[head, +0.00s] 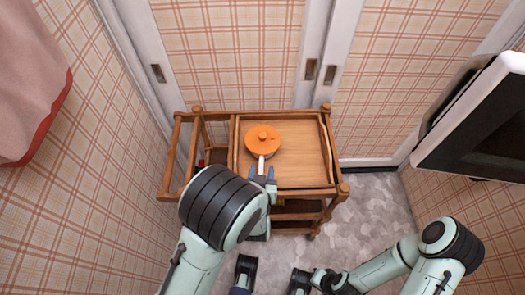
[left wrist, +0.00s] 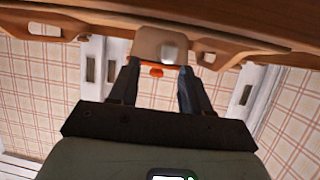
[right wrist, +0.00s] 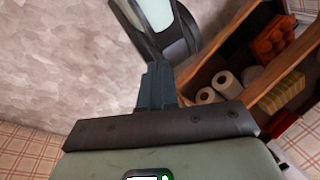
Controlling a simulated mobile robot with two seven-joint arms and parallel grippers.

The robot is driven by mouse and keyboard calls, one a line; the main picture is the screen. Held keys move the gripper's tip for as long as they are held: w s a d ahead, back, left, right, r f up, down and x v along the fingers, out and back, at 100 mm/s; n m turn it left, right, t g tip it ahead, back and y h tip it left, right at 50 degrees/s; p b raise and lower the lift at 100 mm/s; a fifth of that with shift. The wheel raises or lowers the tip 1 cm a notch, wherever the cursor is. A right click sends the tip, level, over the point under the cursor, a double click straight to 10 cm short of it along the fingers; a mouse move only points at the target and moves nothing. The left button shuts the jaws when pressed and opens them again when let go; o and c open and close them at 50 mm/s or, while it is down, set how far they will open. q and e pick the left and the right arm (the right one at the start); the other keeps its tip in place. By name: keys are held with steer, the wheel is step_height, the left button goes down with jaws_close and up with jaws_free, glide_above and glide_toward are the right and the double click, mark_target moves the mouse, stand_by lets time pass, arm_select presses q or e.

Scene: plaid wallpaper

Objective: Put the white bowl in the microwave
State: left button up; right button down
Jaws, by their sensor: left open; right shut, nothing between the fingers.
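An orange lidded pan (head: 263,140) with a pale handle sits on the wooden trolley top in the head view. My left gripper (head: 264,172) is at the near end of this handle, with its fingers open. In the left wrist view a beige piece, probably the handle (left wrist: 162,45), shows beyond the open fingertips, with a bit of orange below it. A white microwave-like box (head: 475,115) with a dark front is cut off at the right edge. My right gripper (right wrist: 158,75) is shut and empty over the floor. I see no white bowl in any view.
The wooden trolley (head: 300,170) has raised rails and lower shelves. The right wrist view shows paper rolls (right wrist: 215,88) and orange items (right wrist: 272,40) on wooden shelves. Plaid walls and sliding doors close in the space. Grey floor (head: 365,205) is free right of the trolley.

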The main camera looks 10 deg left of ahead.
mark_target(261, 165)
arm_select(q)
steer(key=w+f, duration=0.1)
steer(key=w+a+f+b, duration=0.1)
steer(key=w, duration=0.1)
steer(key=shift+w+f, duration=0.1)
steer(key=shift+f, duration=0.05)
steer(key=shift+w+a+f, duration=0.1)
steer(key=shift+w, duration=0.35)
jaws_close()
arm_select(e)
steer(key=shift+w+d+f+t, duration=0.2)
steer(key=shift+w+d+f, duration=0.1)
steer(key=shift+w+f, duration=0.25)
steer(key=shift+w+d+f+t, duration=0.25)
steer(key=shift+w+f, duration=0.15)
steer(key=shift+w, duration=0.2)
arm_select(q)
steer(key=shift+r, duration=0.2)
arm_select(e)
steer(key=shift+r, duration=0.1)
